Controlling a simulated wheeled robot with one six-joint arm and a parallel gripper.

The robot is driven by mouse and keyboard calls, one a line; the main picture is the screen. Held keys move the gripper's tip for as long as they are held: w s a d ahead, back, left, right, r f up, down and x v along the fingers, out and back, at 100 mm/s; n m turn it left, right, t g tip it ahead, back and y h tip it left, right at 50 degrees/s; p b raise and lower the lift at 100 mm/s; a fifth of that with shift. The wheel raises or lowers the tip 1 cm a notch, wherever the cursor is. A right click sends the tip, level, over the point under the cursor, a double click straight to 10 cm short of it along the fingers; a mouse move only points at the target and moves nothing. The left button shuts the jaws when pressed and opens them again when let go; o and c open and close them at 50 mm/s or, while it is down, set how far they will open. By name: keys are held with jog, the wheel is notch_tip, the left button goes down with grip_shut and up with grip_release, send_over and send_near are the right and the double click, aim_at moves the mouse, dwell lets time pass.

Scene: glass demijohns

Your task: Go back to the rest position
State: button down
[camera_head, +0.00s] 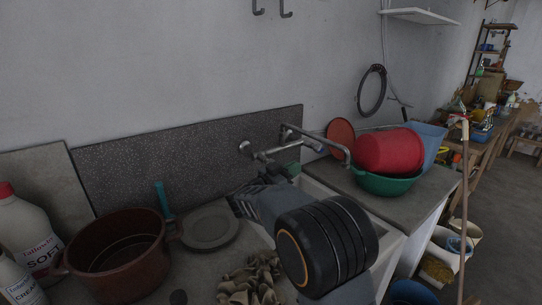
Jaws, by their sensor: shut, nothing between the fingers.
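My gripper (236,204) is at the end of my arm, over the sink counter in the middle of the view. It points left, towards the grey plate and the wall. It is shut and holds nothing. A thick black joint of my arm hides part of the white sink (322,188) behind it. The wall tap (262,151) is just above and behind the gripper; I cannot tell how close they are.
A brown pot (112,262), white bottles (25,232) and a grey plate (210,228) stand left. Crumpled cloth-like pieces (248,282) lie in front. A red basin (388,152) and green bowl (386,183) sit right. Floor (505,225) shows at far right.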

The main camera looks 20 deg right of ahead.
jog(key=w+a+f+n+t+y, duration=0.35)
jog(key=a+f+n+y, duration=0.2)
jog(key=y, duration=0.25)
jog(key=w+a+f+n+t+y, duration=0.2)
jog(key=a+f+n+t+y, duration=0.2)
jog(key=a+y, duration=0.4)
jog(key=s+a+f+n+g+y, duration=0.1)
jog(key=s+f+n+g+y, duration=0.15)
jog(key=s, duration=0.25)
jog(key=s+a+f+n+g+y, duration=0.1)
jog(key=s+a+g+y, duration=0.15)
jog(key=s, duration=0.25)
jog(key=s+d+f+g, duration=0.1)
jog(key=s, duration=0.4)
jog(key=s+d+g, duration=0.2)
jog(key=s, duration=0.3)
jog(key=s+d+f+n+g, duration=0.1)
jog(key=s+g, duration=0.1)
jog(key=s, duration=0.2)
jog(key=shift+s+d+f+g+h, duration=0.25)
jog(key=shift+s+d+f+h, duration=0.05)
jog(key=shift+s+d+h, duration=0.1)
jog(key=s+d+r+h, duration=0.1)
jog(key=s+d+r, duration=0.1)
jog(key=s, duration=0.3)
jog(key=shift+s+d+r, duration=0.3)
jog(key=shift+d+r, duration=0.1)
jog(key=shift+d, duration=0.35)
